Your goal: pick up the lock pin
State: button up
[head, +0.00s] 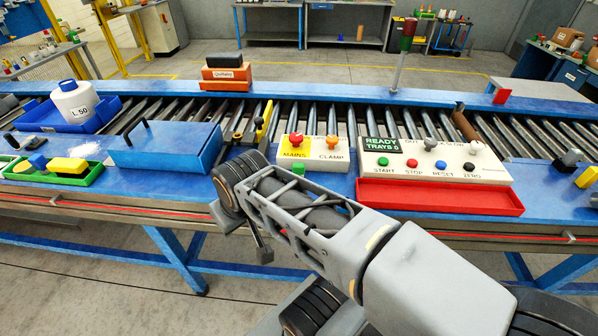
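I cannot pick out the lock pin for certain in the head view. Small dark parts (236,132) and an upright yellow piece (265,121) stand at the conveyor's near edge, right of the blue box; I cannot tell whether either is the pin. My gripper (245,236) hangs at the end of my arm, in front of the bench's front edge and below those parts. Its two fingers look spread apart, with nothing seen between them. It is clear of the things on the bench, and my wrist partly hides the bench edge behind it.
A blue box (165,149) with a black handle stands on the bench. A roller conveyor (345,112) runs behind. A green tray (88,178) lies left.

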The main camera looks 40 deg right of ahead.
aim_at(298, 169)
jog(key=u, duration=1.1)
jog(key=i, duration=1.2)
jog(key=z, duration=3.05)
